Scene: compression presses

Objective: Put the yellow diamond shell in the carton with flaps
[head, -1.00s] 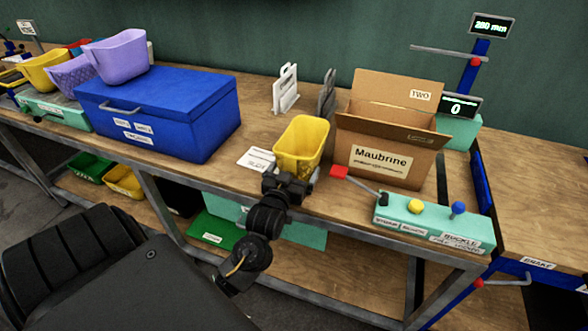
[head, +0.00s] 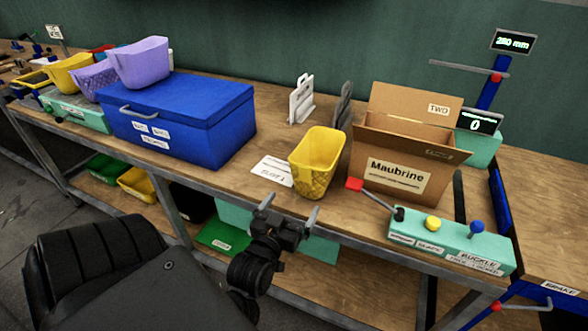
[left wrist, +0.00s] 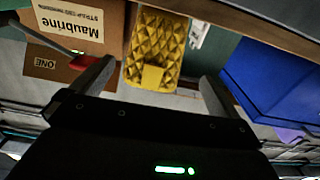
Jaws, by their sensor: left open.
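The yellow diamond shell (head: 318,160) stands upright on the bench, open at the top, with a diamond pattern on its side. The left wrist view shows its patterned side (left wrist: 157,45) between and beyond the fingers. The carton with flaps (head: 400,165), marked "Maubrine", stands open just right of the shell, its flap marked "TWO" raised at the back. My left gripper (head: 290,212) is open and empty, in front of the bench edge and a little below the shell, apart from it. In the left wrist view its fingers (left wrist: 152,85) are spread. My right gripper is not in view.
A blue lidded box (head: 180,120) with a purple bin (head: 140,62) on it stands to the left. A green control box (head: 450,243) with a red-tipped lever is at the front right. A white card (head: 272,170) lies left of the shell.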

